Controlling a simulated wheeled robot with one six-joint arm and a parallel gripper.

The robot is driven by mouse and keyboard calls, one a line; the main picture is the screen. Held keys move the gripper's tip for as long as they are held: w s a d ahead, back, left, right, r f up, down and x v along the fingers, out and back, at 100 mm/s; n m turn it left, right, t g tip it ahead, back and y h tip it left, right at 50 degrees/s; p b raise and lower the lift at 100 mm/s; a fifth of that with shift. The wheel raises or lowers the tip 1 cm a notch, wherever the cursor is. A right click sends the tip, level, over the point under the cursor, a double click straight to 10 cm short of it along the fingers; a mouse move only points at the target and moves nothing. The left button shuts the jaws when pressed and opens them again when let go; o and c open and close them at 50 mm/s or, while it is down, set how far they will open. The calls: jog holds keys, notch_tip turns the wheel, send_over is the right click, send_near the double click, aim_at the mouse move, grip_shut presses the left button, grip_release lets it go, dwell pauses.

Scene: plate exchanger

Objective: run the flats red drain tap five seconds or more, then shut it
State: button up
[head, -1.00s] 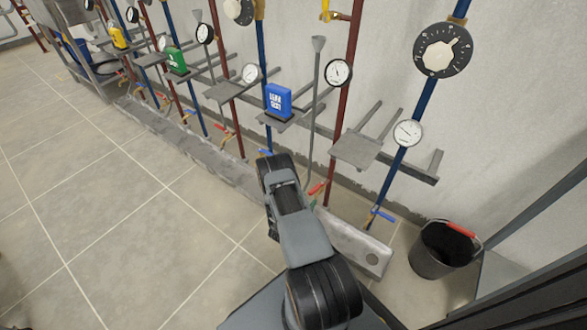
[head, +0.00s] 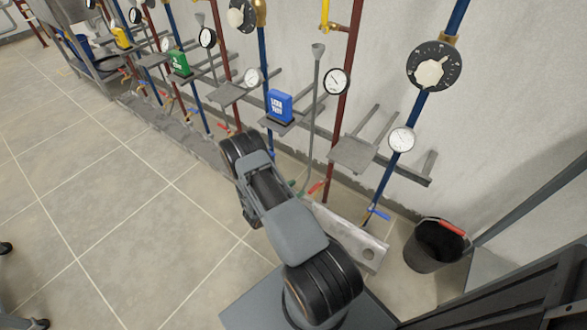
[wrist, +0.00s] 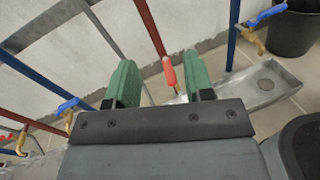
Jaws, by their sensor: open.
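A red-handled drain tap (head: 316,187) sits low on a red pipe, right of the blue box, in the head view. In the wrist view its red handle (wrist: 169,72) stands upright beyond my gripper, in line with the gap between the fingers. My gripper (wrist: 158,88) has two green fingers, apart, with nothing clearly held; I cannot tell if the handle reaches between the tips. In the head view my arm hides most of the gripper, and only a bit of green shows left of the tap. No label naming the flats is readable.
A blue-handled tap (head: 378,213) is to the right, with a black bucket (head: 436,246) beyond it. A grey drain channel (head: 352,240) runs below the taps. Grey shelf brackets (head: 353,153) and gauges jut from the wall.

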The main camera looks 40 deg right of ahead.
notch_tip(320, 180, up, 11)
jog(key=m+g+y+p, duration=0.1)
jog(key=m+g+p, duration=0.2)
jog(key=m, duration=0.1)
jog(key=shift+a+y, duration=0.4)
jog(key=shift+a, duration=0.05)
